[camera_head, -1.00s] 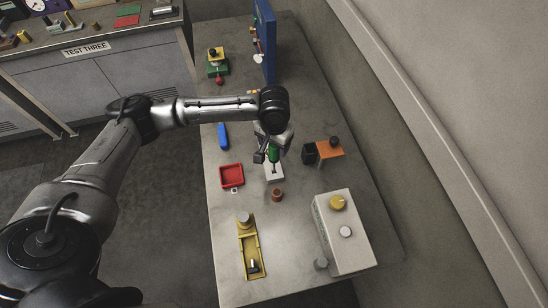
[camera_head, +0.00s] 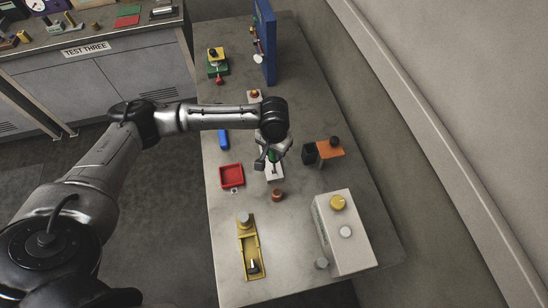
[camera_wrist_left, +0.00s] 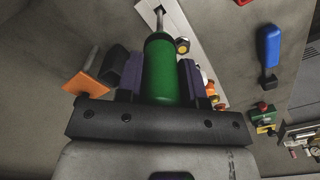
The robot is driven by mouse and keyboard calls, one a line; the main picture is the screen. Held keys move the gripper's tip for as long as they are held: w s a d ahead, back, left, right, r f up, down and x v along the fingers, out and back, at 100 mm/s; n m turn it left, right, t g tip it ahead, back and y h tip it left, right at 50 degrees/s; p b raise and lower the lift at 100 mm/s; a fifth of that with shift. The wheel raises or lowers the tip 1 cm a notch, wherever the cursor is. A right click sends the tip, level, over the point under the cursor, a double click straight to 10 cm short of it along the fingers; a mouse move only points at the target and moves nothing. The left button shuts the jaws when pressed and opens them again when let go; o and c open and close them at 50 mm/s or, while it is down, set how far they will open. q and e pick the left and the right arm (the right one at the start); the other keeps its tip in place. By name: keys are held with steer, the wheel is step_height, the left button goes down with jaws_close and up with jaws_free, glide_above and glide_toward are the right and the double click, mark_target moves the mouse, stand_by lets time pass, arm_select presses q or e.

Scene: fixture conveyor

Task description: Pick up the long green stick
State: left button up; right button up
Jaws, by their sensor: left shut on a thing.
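The long green stick looks like a screwdriver, with a thick green handle (camera_wrist_left: 163,70) and a thin metal shaft (camera_wrist_left: 159,18). In the head view its green part (camera_head: 272,155) shows only in a small patch under my left wrist. My left gripper (camera_head: 271,161) is shut on the green handle. In the left wrist view, its dark purple pads (camera_wrist_left: 161,78) sit on both sides of the handle. The shaft points at a white block (camera_head: 274,174) on the table. I cannot tell whether its tip is inside the block.
A red tray (camera_head: 231,187) and a brown cylinder (camera_head: 277,196) stand close by. A black holder (camera_head: 309,153) and an orange plate (camera_head: 330,149) are to the right. A yellow fixture (camera_head: 249,262) and a grey box with knobs (camera_head: 352,252) are at the front.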

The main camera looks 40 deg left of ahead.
arm_select(q)
jaws_close()
steer(key=shift+r, duration=0.1)
